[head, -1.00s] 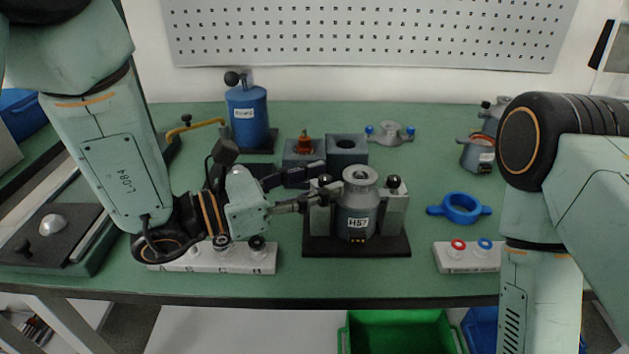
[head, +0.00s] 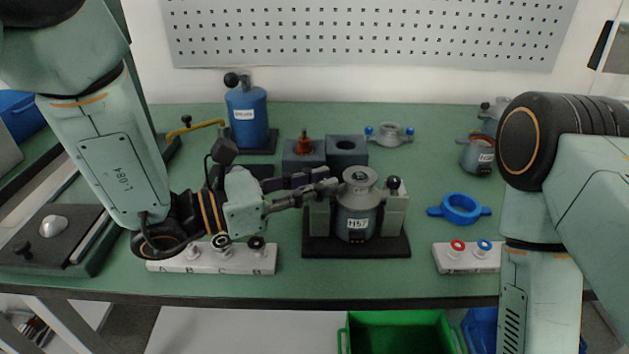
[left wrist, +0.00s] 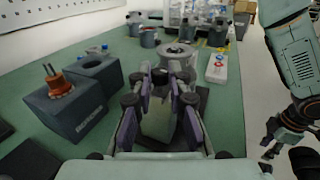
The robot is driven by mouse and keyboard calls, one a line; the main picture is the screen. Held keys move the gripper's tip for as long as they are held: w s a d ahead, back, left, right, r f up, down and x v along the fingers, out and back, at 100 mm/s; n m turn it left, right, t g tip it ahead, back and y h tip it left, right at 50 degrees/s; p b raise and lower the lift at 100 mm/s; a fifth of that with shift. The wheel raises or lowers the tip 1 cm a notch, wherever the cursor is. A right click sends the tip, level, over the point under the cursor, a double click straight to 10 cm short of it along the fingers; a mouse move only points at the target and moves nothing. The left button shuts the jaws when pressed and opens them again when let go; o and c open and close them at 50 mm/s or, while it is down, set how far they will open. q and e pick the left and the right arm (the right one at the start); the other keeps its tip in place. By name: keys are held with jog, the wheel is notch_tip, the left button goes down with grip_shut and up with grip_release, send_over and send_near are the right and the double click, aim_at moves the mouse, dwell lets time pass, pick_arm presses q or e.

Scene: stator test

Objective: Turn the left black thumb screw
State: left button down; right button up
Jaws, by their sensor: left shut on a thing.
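A grey stator housing labelled H57 (head: 357,205) stands upright in a fixture on a black base plate (head: 318,246). It also shows in the left wrist view (left wrist: 178,52). The right black thumb screw (head: 393,183) tops the fixture's right block. My left gripper (head: 329,188) is over the top of the left block (head: 319,219), shut on the left black thumb screw, which its fingers hide in the head view. In the left wrist view, the purple-padded fingers (left wrist: 160,87) straddle the block's top. My right gripper (left wrist: 278,138) shows small at the right edge, its jaws unclear.
A white lettered button strip (head: 211,259) lies below my left forearm. Behind are dark blocks (head: 346,149) and a blue cylinder (head: 247,115). A blue ring (head: 460,208) and another button strip (head: 466,257) lie right. The table between fixture and blue ring is clear.

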pick_arm(q)
jog(key=m+g, duration=0.1)
jog(key=m+g+h, duration=0.1)
jog(key=g, duration=0.1)
jog(key=m+g+p, duration=0.1)
jog(key=g, duration=0.1)
jog(key=shift+w+a+m, duration=0.1)
jog(key=shift+w+m, duration=0.2)
jog(key=m+g, duration=0.1)
jog(key=g, duration=0.1)
jog(key=m+g+p, duration=0.1)
jog(key=g, duration=0.1)
jog(key=shift+w+m+g, duration=0.2)
jog(key=shift+m+g, duration=0.1)
jog(key=m+g, duration=0.2)
jog(key=g, duration=0.1)
jog(key=shift+w+f+g, duration=0.1)
jog(key=shift+w+g, duration=0.05)
jog(key=shift+g, duration=0.15)
jog(key=shift+w+d+m+g+y, duration=0.1)
jog(key=shift+m+g+y, duration=0.5)
jog(key=shift+m+g, duration=0.35)
jog(key=shift+w+d+m+g+y, duration=0.1)
jog(key=shift+m+g+y, duration=0.6)
jog(key=shift+g, duration=0.45)
jog(key=shift+m+g+y+b, duration=0.3)
jog(key=shift+m+g, duration=0.05)
jog(key=shift+g, duration=0.15)
jog(key=c, duration=1.3)
grip_release()
